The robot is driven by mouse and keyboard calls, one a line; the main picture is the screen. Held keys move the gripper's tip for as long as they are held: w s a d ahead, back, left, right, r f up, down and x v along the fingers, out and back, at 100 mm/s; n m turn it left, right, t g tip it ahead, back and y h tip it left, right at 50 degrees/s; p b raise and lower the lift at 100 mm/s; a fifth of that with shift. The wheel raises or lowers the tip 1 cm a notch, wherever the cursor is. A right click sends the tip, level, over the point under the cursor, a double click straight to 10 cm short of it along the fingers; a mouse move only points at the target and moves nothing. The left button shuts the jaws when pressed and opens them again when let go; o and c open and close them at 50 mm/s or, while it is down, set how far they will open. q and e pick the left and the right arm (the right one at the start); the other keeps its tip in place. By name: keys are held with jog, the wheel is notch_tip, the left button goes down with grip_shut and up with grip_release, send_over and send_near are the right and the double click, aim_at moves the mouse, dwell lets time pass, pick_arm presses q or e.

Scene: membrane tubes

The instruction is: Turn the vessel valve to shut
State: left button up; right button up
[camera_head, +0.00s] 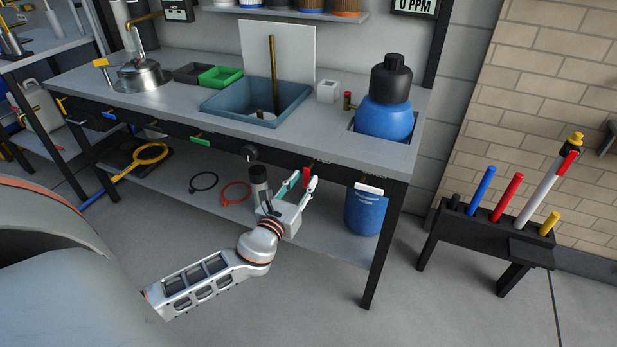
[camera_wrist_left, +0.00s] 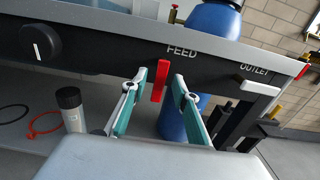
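A red lever handle (camera_wrist_left: 159,80) hangs straight down under the word FEED on the bench's dark front rail. It also shows in the head view (camera_head: 307,175). My left gripper (camera_wrist_left: 160,78) is open, with its teal-lined fingers on either side of the red handle and visible gaps on both sides. It shows below the bench front in the head view (camera_head: 303,181). A white lever handle (camera_wrist_left: 260,87) lies nearly crosswise under OUTLET. A blue vessel with a black cap (camera_head: 384,115) sits in the bench top, with a small brass valve (camera_head: 347,100) beside it. My right gripper is in neither view.
A black knob (camera_wrist_left: 40,43) sticks out of the rail left of the handle. A grey cylinder with a dark top (camera_wrist_left: 70,105) is close left of my gripper. A blue drum (camera_head: 364,212) stands under the bench. A rack of coloured sticks (camera_head: 490,232) stands at right.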

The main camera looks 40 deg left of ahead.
pick_arm(q)
jog(key=shift+x, duration=0.95)
jog(key=shift+w, duration=0.4)
jog(key=c, duration=0.8)
grip_shut()
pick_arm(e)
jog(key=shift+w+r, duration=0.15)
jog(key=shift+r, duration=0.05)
